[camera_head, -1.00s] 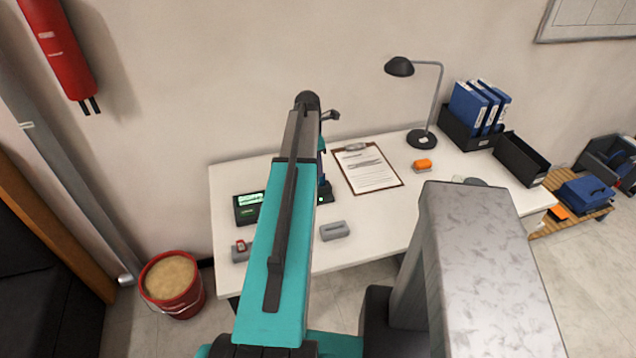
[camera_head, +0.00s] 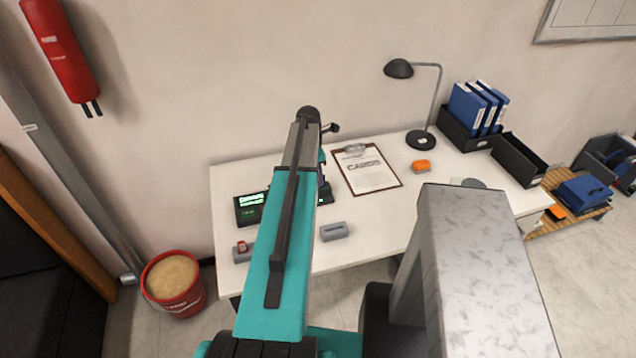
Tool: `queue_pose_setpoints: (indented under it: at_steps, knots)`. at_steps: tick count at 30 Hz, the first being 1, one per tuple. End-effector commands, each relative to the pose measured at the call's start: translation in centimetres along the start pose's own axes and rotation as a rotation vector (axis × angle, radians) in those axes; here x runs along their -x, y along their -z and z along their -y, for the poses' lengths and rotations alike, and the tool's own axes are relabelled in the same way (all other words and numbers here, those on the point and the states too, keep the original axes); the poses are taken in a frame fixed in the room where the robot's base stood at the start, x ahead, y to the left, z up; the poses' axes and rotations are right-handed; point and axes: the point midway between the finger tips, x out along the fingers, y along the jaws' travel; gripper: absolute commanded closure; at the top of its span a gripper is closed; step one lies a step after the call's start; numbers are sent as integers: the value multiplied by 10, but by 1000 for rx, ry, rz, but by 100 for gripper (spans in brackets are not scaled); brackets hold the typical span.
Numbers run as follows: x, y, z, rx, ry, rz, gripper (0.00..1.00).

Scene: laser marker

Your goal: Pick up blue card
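I cannot make out a blue card in the head view. A grey slotted holder (camera_head: 334,232) lies near the table's front edge, and its slot looks empty. A second grey holder (camera_head: 241,255) to its left has a small red item (camera_head: 242,245) in it. A dark device with a green-lit screen (camera_head: 250,208) stands behind the left holder. My teal arm crosses in front of the table's left half. It hides part of the equipment behind it, and my gripper's fingers do not show.
The white table (camera_head: 380,225) also bears a clipboard (camera_head: 380,182), an orange object (camera_head: 421,167), a black lamp (camera_head: 421,140) and black trays with blue binders (camera_head: 468,110). A red bucket (camera_head: 178,300) stands on the floor at left. My grey column blocks the lower right.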

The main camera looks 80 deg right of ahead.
Motion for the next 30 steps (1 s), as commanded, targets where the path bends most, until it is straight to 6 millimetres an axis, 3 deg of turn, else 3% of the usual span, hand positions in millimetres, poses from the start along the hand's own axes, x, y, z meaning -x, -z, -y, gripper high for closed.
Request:
queue_pose_setpoints:
  at_steps: [7,23,24,28,30]
  knots:
    - [-13,0,0,0,0,0,76]
    - [-13,0,0,0,-1,0,76]
    - [-13,0,0,0,-1,0,78]
    - [-13,0,0,0,-1,0,100]
    - [-13,0,0,0,-1,0,100]
